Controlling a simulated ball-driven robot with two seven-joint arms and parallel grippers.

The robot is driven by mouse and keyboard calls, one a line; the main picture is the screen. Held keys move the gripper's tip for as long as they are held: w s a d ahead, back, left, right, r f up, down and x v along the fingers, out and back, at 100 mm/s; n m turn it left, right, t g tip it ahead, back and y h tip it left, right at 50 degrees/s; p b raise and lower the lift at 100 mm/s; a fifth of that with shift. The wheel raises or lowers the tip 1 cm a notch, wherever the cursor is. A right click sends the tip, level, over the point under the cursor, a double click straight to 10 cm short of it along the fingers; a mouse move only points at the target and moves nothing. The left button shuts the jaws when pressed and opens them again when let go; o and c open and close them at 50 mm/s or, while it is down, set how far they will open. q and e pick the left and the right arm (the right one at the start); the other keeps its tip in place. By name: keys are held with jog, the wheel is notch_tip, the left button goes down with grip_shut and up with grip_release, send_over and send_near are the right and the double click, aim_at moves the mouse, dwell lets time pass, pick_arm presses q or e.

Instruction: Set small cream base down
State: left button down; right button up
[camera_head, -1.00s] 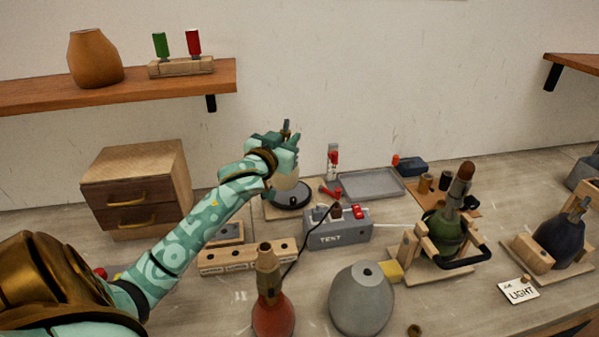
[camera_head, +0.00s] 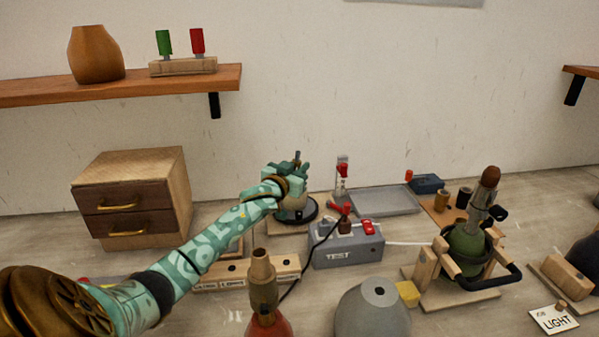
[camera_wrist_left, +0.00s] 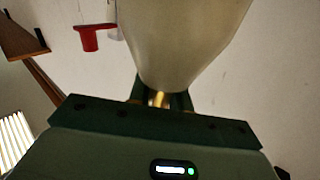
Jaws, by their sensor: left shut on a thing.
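The small cream base (camera_head: 296,203) is in my left gripper (camera_head: 292,181), which is shut on it at the back of the bench. It is over the round black disc (camera_head: 312,216), on a wooden board. I cannot tell whether its underside touches the disc, as the hand and base cover the contact. In the left wrist view the cream base (camera_wrist_left: 185,40) is large, its narrow end between the fingers (camera_wrist_left: 158,98). My right gripper is not in view.
A grey TEST box (camera_head: 346,246) with a cable is right of the disc. A red-handled clamp (camera_head: 342,175) and an empty grey tray (camera_head: 384,202) stand behind it. A red lamp base (camera_head: 268,325), grey base (camera_head: 372,310) and clamped green lamp (camera_head: 466,250) are nearer.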

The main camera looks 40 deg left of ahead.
pick_arm(q)
jog(key=shift+r, duration=0.1)
jog(key=c, duration=1.3)
grip_release()
jog(key=shift+d, duration=0.1)
jog(key=shift+s, duration=0.1)
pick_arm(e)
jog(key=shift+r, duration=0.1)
pick_arm(q)
jog(key=shift+s+d+p, duration=0.1)
jog(key=shift+s+p, duration=0.1)
jog(key=shift+p, duration=0.2)
jog(key=p+v, duration=0.7)
jog(key=v, duration=0.4)
jog(key=shift+s+p, duration=0.3)
jog(key=shift+p, duration=0.05)
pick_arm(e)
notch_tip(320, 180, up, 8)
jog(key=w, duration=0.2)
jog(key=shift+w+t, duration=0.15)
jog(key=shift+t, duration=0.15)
